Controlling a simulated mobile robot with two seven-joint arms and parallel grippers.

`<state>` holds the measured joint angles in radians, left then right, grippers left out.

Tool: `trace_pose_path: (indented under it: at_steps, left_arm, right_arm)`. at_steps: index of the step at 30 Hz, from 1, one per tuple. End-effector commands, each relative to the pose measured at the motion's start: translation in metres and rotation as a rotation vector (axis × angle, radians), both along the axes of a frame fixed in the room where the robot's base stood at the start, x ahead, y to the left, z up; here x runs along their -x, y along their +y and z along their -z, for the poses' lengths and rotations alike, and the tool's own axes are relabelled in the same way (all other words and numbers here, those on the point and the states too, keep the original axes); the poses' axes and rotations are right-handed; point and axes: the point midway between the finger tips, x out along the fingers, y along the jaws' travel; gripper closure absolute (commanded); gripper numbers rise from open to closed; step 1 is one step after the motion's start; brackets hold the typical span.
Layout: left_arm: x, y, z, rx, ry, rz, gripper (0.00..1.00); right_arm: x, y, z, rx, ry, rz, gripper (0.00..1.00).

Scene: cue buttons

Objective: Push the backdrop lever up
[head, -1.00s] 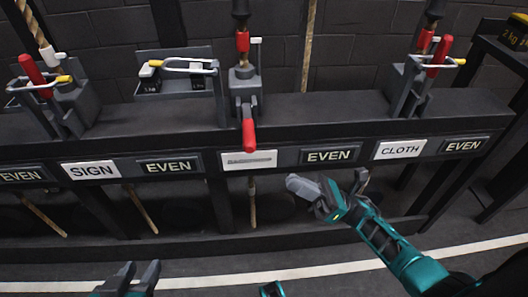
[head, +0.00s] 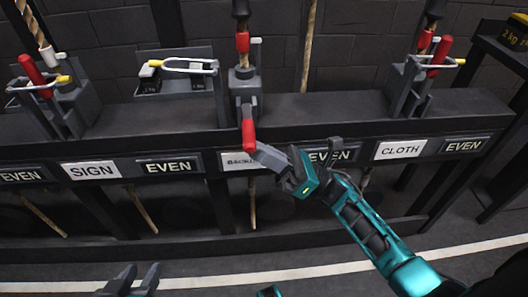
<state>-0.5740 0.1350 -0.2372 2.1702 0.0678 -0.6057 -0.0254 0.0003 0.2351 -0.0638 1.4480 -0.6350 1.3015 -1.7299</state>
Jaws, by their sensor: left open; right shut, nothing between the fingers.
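The backdrop lever (head: 249,134) has a red handle hanging down over the front of the rail at centre, below its grey bracket (head: 244,88). The white label (head: 233,160) under it starts "BACK"; the rest is hidden by my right gripper. My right gripper (head: 259,154) is shut and empty. Its tip is right at the lower end of the red handle; I cannot tell whether they touch. My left gripper (head: 134,279) is open and empty at the bottom edge, well away from the lever.
Red-handled levers at left (head: 37,74) and right (head: 440,54) point up. The SIGN label (head: 92,171) and CLOTH label (head: 402,149) are on the rail (head: 330,108). Ropes hang behind it. A weight holder (head: 180,80) stands left of the lever. The floor in front is clear.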

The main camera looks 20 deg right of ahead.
Motion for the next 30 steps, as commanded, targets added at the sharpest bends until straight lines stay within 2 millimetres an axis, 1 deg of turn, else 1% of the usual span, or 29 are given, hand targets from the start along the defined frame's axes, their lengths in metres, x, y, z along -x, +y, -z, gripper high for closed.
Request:
trace_pose_path:
  at_steps: [5,11,16,20,23,26,27,30]
  left_arm:
    - [-0.002,0.0,-0.003,0.001,-0.005,0.0,0.57]
    - [-0.004,0.0,-0.014,0.001,-0.014,-0.002,0.57]
    - [-0.005,0.001,-0.015,0.001,-0.022,-0.006,0.57]
    - [-0.004,0.003,-0.017,-0.005,-0.014,-0.01,0.57]
    - [-0.002,0.006,-0.023,-0.009,-0.011,-0.014,0.57]
    - [-0.001,0.009,-0.033,-0.014,-0.016,-0.022,0.57]
    - [0.0,0.011,-0.037,-0.017,-0.016,-0.024,0.57]
    - [0.008,0.02,-0.039,-0.041,-0.006,-0.028,0.57]
  right_arm:
    - [0.0,0.0,-0.001,-0.001,0.003,0.0,1.0]
    - [0.001,0.0,-0.007,-0.01,0.039,0.001,1.0]
    - [0.001,0.0,-0.01,-0.019,0.062,0.0,1.0]
    - [0.001,0.0,-0.016,-0.027,0.091,0.0,1.0]
    - [0.002,0.0,-0.022,-0.038,0.13,-0.001,1.0]
    - [0.001,0.0,-0.032,-0.055,0.186,0.0,1.0]
    - [0.001,0.0,-0.037,-0.064,0.215,0.001,1.0]
    - [0.0,0.0,-0.051,-0.088,0.299,0.0,1.0]
